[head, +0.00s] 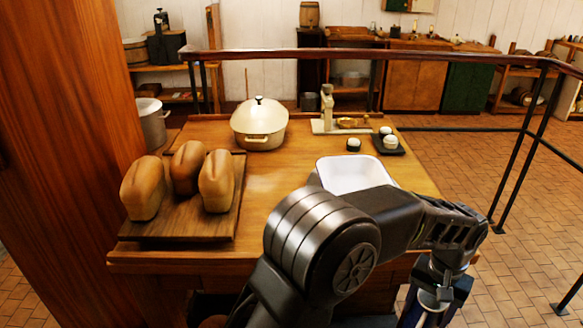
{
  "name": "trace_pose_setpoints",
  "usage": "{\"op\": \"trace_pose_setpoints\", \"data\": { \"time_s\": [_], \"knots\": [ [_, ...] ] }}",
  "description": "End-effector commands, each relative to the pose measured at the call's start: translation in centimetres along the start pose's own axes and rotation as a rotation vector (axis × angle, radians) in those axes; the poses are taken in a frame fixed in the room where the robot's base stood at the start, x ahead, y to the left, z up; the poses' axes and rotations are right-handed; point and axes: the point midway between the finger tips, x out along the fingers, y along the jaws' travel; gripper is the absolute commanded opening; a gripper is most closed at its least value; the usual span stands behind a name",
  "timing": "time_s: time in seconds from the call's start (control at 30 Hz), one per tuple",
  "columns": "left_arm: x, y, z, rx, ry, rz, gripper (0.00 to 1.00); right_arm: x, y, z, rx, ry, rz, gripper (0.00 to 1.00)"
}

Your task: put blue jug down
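One arm of mine, which looks like the right one, comes up from the bottom edge, bends over the front right of the wooden table (275,190) and points down. Its gripper (433,304) is at the bottom edge, beyond the table's right front corner. My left gripper is not in view.
On the table are a board (190,228) with three loaves, a cream lidded pot (259,124), a scale (340,123), a white basin (355,173) partly behind my arm, and a dark tray (388,147). The table's middle is clear. A railing (370,54) runs behind.

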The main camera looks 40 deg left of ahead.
Motion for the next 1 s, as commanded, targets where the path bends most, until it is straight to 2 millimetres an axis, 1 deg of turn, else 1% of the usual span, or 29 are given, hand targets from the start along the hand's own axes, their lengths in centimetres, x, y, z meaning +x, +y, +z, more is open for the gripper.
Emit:
{"op": "trace_pose_setpoints", "data": {
  "time_s": [0.03,0.17,0.4,0.47,0.5,0.57,0.77,1.0],
  "knots": [
    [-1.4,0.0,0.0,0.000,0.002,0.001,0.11,-1.3,-0.5,0.0,0.000,-0.001,0.001,0.00],
    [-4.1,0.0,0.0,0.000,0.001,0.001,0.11,-3.6,-1.3,0.1,0.002,-0.004,0.003,0.00],
    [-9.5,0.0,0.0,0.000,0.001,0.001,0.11,-8.6,-3.1,0.4,0.007,-0.012,0.010,0.00],
    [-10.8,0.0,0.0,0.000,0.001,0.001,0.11,-9.7,-3.5,0.5,0.008,-0.014,0.012,0.00],
    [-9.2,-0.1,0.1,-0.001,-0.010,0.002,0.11,-8.5,-3.0,0.4,0.007,-0.013,0.012,0.00],
    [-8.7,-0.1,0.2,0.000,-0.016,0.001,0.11,-8.3,-2.9,0.5,0.008,-0.014,0.012,0.00],
    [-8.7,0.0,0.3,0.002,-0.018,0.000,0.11,-8.3,-2.9,0.5,0.008,-0.014,0.012,0.00],
    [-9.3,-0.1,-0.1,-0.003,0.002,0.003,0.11,-8.3,-2.9,0.5,0.008,-0.014,0.011,0.00]
  ]
}}
